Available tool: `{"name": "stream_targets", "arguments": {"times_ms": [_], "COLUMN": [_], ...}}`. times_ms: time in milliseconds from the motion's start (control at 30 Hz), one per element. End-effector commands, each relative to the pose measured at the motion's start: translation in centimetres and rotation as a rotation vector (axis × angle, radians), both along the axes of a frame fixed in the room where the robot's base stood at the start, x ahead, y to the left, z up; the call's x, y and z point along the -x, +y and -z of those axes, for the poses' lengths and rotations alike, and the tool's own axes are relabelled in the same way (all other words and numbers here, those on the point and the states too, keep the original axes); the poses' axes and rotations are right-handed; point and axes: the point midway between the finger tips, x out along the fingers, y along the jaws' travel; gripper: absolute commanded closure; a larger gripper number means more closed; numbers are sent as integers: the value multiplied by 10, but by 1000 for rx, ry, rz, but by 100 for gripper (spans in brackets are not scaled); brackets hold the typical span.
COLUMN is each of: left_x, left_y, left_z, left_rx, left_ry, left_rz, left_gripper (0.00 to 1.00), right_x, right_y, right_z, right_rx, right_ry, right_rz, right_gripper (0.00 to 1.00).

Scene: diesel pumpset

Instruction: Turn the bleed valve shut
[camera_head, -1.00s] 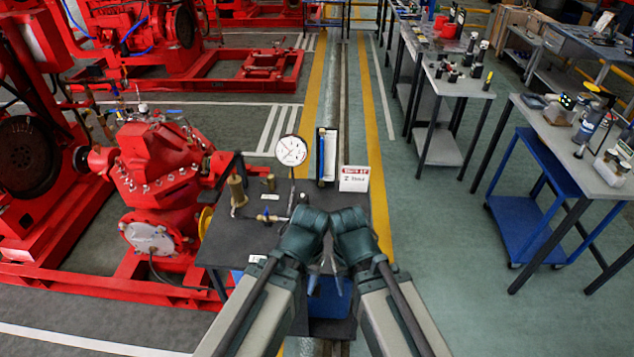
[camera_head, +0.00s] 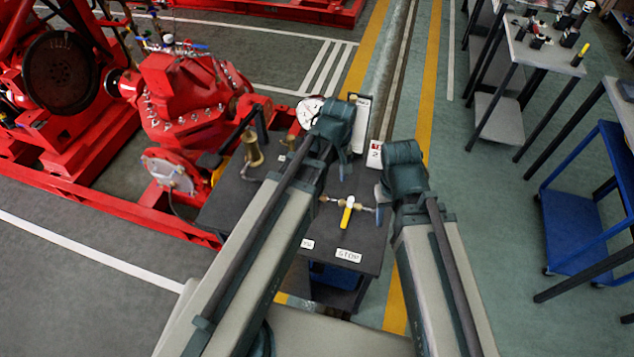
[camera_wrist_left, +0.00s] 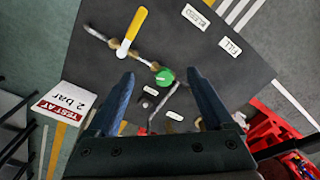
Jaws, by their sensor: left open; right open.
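A valve with a yellow lever (camera_head: 347,213) sits on a brass pipe line on the dark table (camera_head: 365,258). The lever also shows in the left wrist view (camera_wrist_left: 131,32), with a round green knob (camera_wrist_left: 165,77) beside it on the same line. I cannot tell for sure which is the bleed valve; the nearby white labels are hard to read. My left gripper (camera_head: 343,165) is open above the table, and in the left wrist view its fingers (camera_wrist_left: 159,76) stand either side of the green knob, apparently empty. My right gripper (camera_head: 381,207) is open to the right of the yellow lever.
A white dial gauge (camera_head: 309,112) stands at the table's back, partly behind my left gripper. A brass fitting (camera_head: 252,148) stands at the left. A small sign (camera_wrist_left: 69,100) reads "TEST AT 2 bar".

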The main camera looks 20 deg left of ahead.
Motion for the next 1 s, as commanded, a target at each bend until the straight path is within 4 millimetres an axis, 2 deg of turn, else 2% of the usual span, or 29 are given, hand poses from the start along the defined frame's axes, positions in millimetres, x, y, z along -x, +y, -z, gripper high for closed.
{"name": "stream_targets", "arguments": {"times_ms": [33,100,200,333,467,733,1000], "left_x": [-17,-30,-44,-54,-57,-57,-56], "left_y": [12,25,40,52,57,57,57], "left_z": [-1,-1,-1,-1,-1,4,28], "left_rx": [6,14,24,31,34,35,35], "left_ry": [-8,-18,-26,-32,-34,-34,-34], "left_rz": [-137,-312,-511,-672,-732,-735,-734], "left_gripper": [15,15,15,15,15,15,15], "right_x": [0,0,0,0,0,0,0], "right_y": [0,0,0,0,0,0,0], "right_z": [-1,-1,-1,-2,-2,4,28], "right_rx": [0,0,0,0,0,0,0], "right_ry": [0,0,0,0,0,0,0], "right_rz": [0,0,0,0,0,0,1], "right_gripper": [50,50,50,50,50,50,50]}}
